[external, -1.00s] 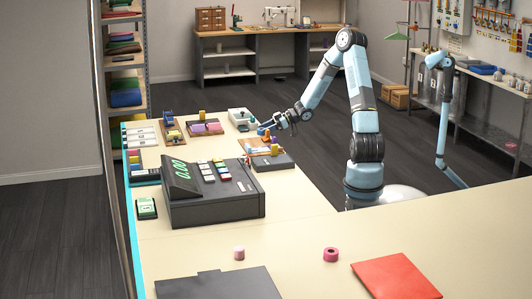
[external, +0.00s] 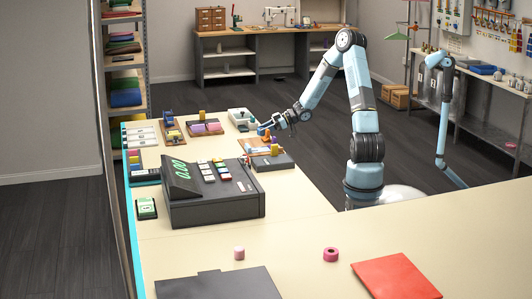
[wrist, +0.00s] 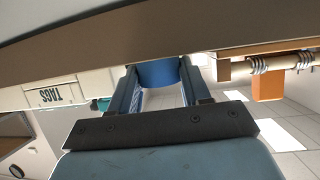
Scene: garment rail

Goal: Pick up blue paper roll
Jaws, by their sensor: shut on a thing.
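The blue paper roll (wrist: 160,73) shows in the wrist view between the two dark fingers of my gripper (wrist: 160,82). In the external view my gripper (external: 266,125) is low over the far right part of the counter, by a wooden board.
An orange block (wrist: 267,88) and a wooden bar with metal rings are close on the right in the wrist view. A grey cash register (external: 210,190) stands nearer on the counter.

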